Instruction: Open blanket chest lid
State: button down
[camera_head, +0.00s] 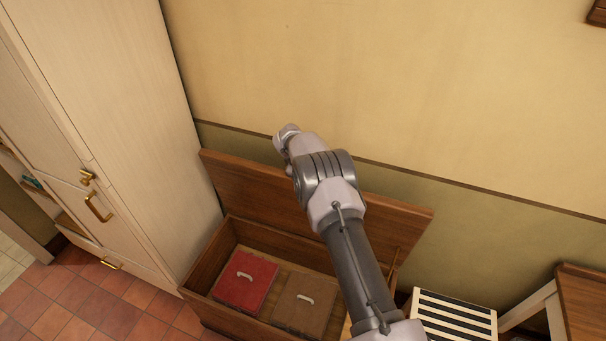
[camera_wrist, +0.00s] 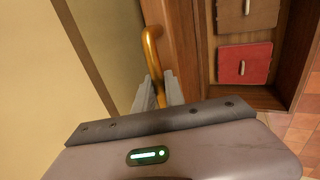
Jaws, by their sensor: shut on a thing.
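The wooden blanket chest (camera_head: 212,262) stands against the wall, and its lid (camera_head: 245,189) is raised, tilted up toward the wall. Inside the chest lie a red box or folder (camera_head: 246,280) and a brown one (camera_head: 303,303), each with a pale handle. In the wrist view a brass handle (camera_wrist: 151,45) is fixed to the lid (camera_wrist: 187,50). My gripper (camera_wrist: 158,85) is shut on the lower end of this handle. In the head view my arm reaches over the chest and hides the gripper's fingers and part of the lid.
A tall pale wardrobe (camera_head: 110,90) with brass handles stands close at the chest's left. A slatted black-and-white item (camera_head: 454,318) and a wooden table (camera_head: 585,300) are at the right. The yellow and green wall (camera_head: 400,80) is close behind the lid. Tiled floor (camera_head: 90,300) is clear in front.

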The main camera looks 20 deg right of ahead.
jog(key=shift+f, duration=0.1)
jog(key=c, duration=1.4)
grip_release()
jog(key=shift+c, duration=0.2)
jog(key=v, duration=1.7)
jog(key=shift+s+p, duration=0.2)
jog(key=shift+p, duration=0.1)
jog(key=shift+r, duration=0.25)
